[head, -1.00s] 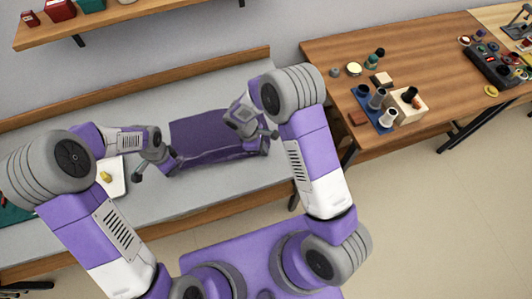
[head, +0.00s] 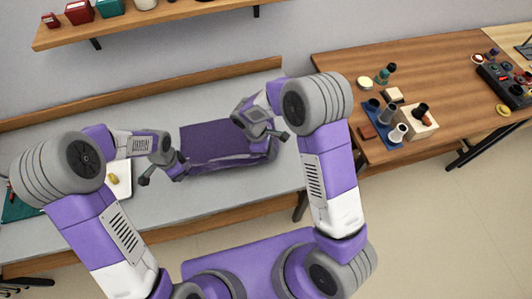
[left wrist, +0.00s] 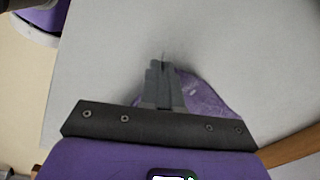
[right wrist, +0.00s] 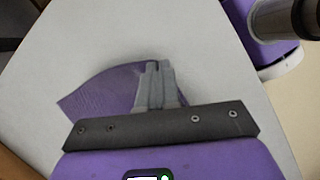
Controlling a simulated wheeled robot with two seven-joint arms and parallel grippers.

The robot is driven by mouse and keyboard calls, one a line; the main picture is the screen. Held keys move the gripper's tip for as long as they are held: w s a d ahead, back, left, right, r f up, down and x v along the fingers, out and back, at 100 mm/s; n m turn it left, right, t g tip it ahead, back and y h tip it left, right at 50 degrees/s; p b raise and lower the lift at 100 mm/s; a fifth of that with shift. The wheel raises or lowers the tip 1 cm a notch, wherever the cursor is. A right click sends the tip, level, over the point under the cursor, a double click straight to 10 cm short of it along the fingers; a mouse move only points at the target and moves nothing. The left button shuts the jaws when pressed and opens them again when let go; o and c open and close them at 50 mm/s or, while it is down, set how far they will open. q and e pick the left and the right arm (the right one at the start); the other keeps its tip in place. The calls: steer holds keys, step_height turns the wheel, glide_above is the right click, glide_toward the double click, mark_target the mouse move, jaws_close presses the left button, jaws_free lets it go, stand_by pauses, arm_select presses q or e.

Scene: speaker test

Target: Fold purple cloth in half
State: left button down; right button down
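The purple cloth (head: 212,138) lies on the grey worktop, its far part flat. Its near edge is raised and rumpled between my grippers, with a lighter crease along it. My left gripper (head: 183,171) is at the near left corner. In the left wrist view its fingers (left wrist: 162,75) are together, with cloth (left wrist: 204,96) coming out beside them. My right gripper (head: 271,152) is at the near right corner. In the right wrist view its fingers (right wrist: 154,75) are also together, with cloth (right wrist: 98,92) beside them. The pinched corners are hidden by the fingers.
A white tray (head: 122,185) with a yellow item lies left of my left gripper. A wooden table (head: 430,75) at right carries a blue rack with cylinders and a control box. A shelf (head: 165,15) hangs behind. The grey worktop (head: 90,120) is clear behind the cloth.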

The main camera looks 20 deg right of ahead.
arm_select(q)
steer(key=shift+r, duration=0.1)
arm_select(e)
steer(key=shift+r, duration=0.1)
